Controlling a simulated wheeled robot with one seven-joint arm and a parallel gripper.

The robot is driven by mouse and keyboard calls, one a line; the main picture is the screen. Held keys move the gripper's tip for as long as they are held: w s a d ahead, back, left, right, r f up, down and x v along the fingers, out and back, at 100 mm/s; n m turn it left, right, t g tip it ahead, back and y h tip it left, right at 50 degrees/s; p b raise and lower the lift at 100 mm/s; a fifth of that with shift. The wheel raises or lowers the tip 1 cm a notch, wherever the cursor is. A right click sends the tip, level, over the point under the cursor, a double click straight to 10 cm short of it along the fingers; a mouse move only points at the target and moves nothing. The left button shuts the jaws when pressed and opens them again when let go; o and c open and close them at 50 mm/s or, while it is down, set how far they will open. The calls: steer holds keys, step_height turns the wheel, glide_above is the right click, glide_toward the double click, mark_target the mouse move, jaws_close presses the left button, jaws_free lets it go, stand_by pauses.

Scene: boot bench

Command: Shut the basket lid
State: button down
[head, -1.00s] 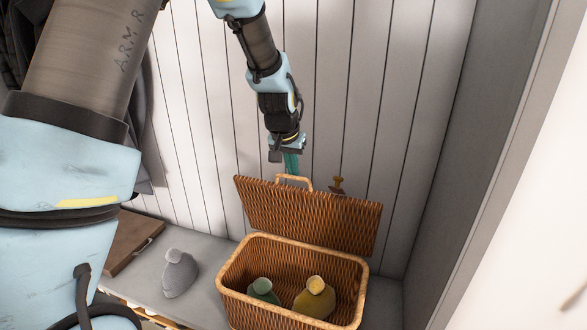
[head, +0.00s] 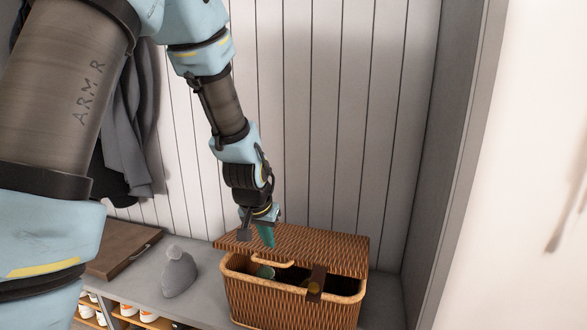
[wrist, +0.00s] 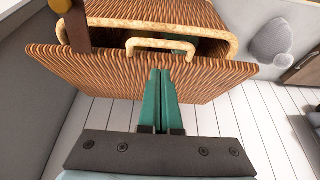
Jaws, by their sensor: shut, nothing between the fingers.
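The wicker basket (head: 285,302) stands on the bench, and its lid (head: 320,246) is tilted partly down over it, with a gap at the front. The lid has a pale loop handle (head: 272,262) and a brown strap (head: 316,283) with a brass knob. My gripper (head: 266,238) is shut and empty, its green fingers at the lid's outer face near the handle. In the wrist view the shut fingertips (wrist: 163,75) lie over the lid (wrist: 110,75), just beside the handle (wrist: 160,44); whether they touch it I cannot tell. The items inside the basket are mostly hidden.
A brown board (head: 120,250) lies farther left. Coats (head: 125,140) hang at the left; a grey side panel (head: 440,150) stands right of the basket.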

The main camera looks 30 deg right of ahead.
steer(key=s+a+f+b, duration=0.1)
steer(key=f+b, duration=0.4)
steer(key=f, duration=0.2)
steer(key=s+a+f+t+h+b, duration=0.1)
steer(key=s+a+f+b, duration=0.1)
steer(key=f+b, duration=0.4)
steer(key=shift+s+a+f, duration=0.15)
steer(key=shift+f, duration=0.3)
steer(key=shift+s+a, duration=0.1)
steer(key=p+v, duration=0.1)
steer(key=v, duration=1.1)
steer(key=shift+w+d+r, duration=0.25)
steer(key=shift+w+d, duration=0.1)
steer(key=shift+d, duration=0.05)
steer(key=shift+d, duration=0.1)
